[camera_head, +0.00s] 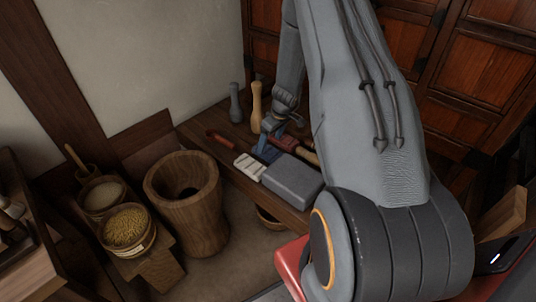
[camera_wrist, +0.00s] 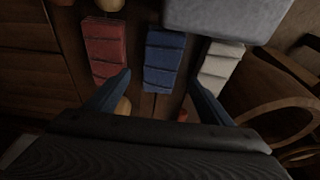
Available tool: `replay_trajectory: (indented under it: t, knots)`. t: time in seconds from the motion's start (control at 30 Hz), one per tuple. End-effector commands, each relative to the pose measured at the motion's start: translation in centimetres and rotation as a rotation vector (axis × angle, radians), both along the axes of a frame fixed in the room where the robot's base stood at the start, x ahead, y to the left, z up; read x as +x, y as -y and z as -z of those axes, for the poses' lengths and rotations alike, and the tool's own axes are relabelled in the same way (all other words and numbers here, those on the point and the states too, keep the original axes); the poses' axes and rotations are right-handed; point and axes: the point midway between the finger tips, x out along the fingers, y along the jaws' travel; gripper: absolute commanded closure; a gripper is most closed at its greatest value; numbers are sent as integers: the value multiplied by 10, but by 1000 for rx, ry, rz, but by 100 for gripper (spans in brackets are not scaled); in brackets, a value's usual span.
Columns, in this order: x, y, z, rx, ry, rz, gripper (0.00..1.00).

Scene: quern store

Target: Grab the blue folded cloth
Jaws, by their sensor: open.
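The blue folded cloth (camera_wrist: 165,58) lies on the wooden bench top in the middle of the wrist view. It also shows in the head view (camera_head: 267,153), partly hidden by my gripper (camera_head: 272,136). My gripper (camera_wrist: 160,77) is open and empty, with one blue-grey finger toward each side of the cloth in the wrist view. The cloth's near part appears between the fingertips. I cannot tell how high the fingertips are above it. No contact is visible.
A red folded cloth (camera_wrist: 105,47) lies left of the blue one, a cream folded cloth (camera_wrist: 221,61) right. A grey block (camera_head: 291,181) sits close by. Two pestles (camera_head: 256,106) stand behind. A large wooden mortar (camera_head: 190,215) stands in front of the bench.

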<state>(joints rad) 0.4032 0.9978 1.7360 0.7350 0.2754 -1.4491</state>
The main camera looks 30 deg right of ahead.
Motion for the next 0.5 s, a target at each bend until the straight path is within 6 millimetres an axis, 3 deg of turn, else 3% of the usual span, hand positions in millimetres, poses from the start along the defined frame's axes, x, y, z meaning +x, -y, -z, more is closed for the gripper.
replay_trajectory:
  t: [0.3,0.5]
  knots:
    - [4,-3,42,0,-2,0,25]
    - [7,-3,51,0,0,0,25]
